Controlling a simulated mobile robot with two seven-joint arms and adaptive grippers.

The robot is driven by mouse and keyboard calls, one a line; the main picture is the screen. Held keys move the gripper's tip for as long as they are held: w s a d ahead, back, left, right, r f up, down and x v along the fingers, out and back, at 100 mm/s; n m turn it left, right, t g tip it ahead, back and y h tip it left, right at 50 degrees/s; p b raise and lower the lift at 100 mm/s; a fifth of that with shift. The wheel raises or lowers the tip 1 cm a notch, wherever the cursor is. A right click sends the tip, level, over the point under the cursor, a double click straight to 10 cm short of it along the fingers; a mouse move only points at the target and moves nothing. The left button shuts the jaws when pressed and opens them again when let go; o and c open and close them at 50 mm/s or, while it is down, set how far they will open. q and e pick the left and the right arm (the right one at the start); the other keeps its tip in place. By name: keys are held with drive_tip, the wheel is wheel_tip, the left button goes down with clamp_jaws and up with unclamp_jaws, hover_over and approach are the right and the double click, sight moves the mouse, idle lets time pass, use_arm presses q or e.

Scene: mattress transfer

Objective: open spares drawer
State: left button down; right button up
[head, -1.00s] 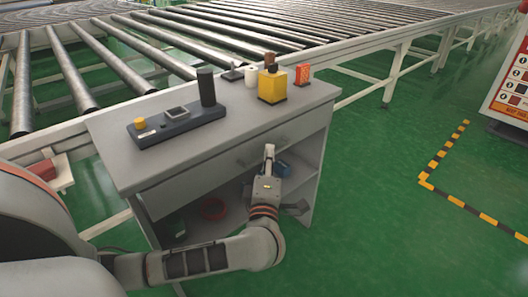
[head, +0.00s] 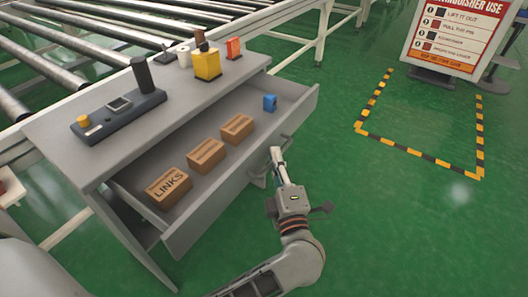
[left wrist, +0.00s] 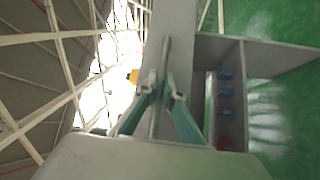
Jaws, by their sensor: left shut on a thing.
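The grey drawer (head: 232,188) is pulled well out of the grey workbench (head: 55,128), its inside exposed. In it lie several small brown boxes in a row, the nearest box (head: 168,188) marked "LINKS", and a small blue item (head: 270,103) toward the right end. My left gripper (head: 276,155) is at the drawer's front face, shut on its handle. In the left wrist view the gripper's fingers (left wrist: 161,92) close around the bar-like handle (left wrist: 164,55). My right gripper is in neither view.
On the benchtop stand a dark control box (head: 120,112) with a black cylinder (head: 142,74), a yellow container (head: 207,65) and a red-orange box (head: 233,48). Roller conveyors run behind. A sign stand (head: 452,40) is at upper right; green floor is clear right of the drawer.

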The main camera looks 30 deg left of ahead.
use_arm(q)
drive_tip(key=shift+d, duration=0.45)
drive_tip(key=c, duration=2.4)
unclamp_jaws()
drive_tip(key=shift+c, duration=0.2)
